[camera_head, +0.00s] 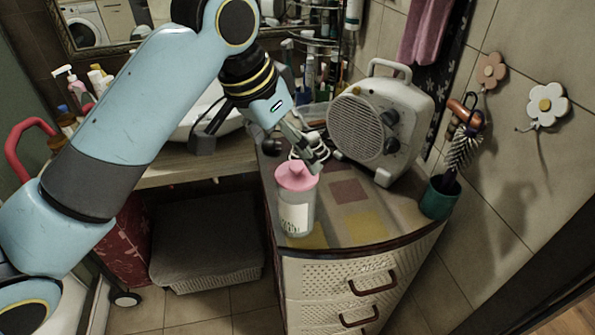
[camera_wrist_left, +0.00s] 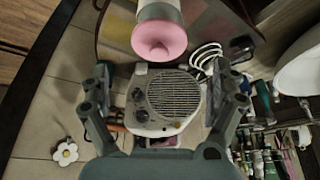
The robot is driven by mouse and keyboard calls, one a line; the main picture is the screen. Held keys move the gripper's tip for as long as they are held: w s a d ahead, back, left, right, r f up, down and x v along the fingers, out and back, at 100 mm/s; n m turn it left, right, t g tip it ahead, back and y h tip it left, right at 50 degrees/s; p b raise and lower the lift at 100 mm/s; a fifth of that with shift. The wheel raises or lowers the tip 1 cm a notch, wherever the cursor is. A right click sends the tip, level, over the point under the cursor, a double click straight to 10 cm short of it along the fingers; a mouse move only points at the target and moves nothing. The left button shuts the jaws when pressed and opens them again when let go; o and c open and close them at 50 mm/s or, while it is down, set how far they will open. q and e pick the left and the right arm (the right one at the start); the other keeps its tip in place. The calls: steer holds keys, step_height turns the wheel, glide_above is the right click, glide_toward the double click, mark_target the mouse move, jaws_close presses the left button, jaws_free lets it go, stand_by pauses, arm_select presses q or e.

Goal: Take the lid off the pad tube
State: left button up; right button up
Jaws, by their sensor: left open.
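The pad tube (camera_head: 295,217) is a pale cylinder with a label. It stands upright near the front of the cabinet top and wears its pink lid (camera_head: 296,178). In the left wrist view the pink lid (camera_wrist_left: 159,41) is at the top centre, with the pale tube (camera_wrist_left: 158,12) behind it. My left gripper (camera_head: 318,165) is just above and behind the lid in the head view, partly overlapping it. In the left wrist view my left gripper (camera_wrist_left: 162,70) has its fingers spread wide with nothing held between them. My right gripper is not in view.
A white fan heater (camera_head: 371,127) stands close behind and right of the tube. A green holder (camera_head: 439,198) with a brush is at the cabinet's right edge. Several bottles and brushes crowd behind my arm near the basin (camera_head: 205,118). The cabinet top right of the tube is clear.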

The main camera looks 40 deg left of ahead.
mark_target(296, 166)
arm_select(q)
steer(key=p+x, duration=0.1)
steer(key=x, duration=0.4)
steer(key=shift+s, duration=0.15)
steer(key=c, duration=1.3)
